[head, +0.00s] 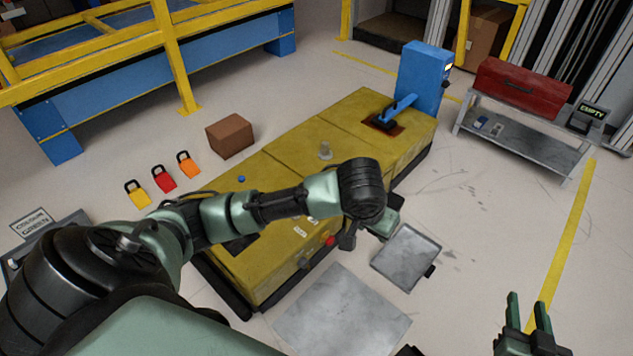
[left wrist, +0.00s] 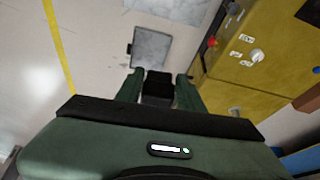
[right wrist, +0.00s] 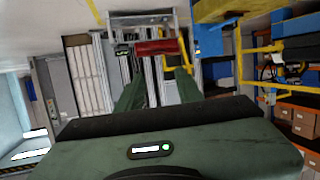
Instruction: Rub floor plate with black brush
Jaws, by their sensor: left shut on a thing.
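My left gripper (left wrist: 159,78) is shut on a black block-like thing, which I take to be the black brush (left wrist: 158,90); the left wrist view shows it between the fingers. In the head view the left hand (head: 388,218) is beyond the yellow module's near right side, partly hidden by my wrist. A flat grey metal plate (head: 343,314) lies on the floor in front of the module. A smaller, rimmed grey plate (head: 406,257) lies to its right, with a small black piece on its right edge. My right gripper (head: 528,315) is open and empty over bare floor.
The yellow module (head: 270,195) stands close to my left arm. A red toolbox (head: 520,88) sits on a grey bench at the back right. A cardboard box (head: 230,135) and coloured padlock shapes (head: 164,179) are at the left. Floor right of the plates is clear.

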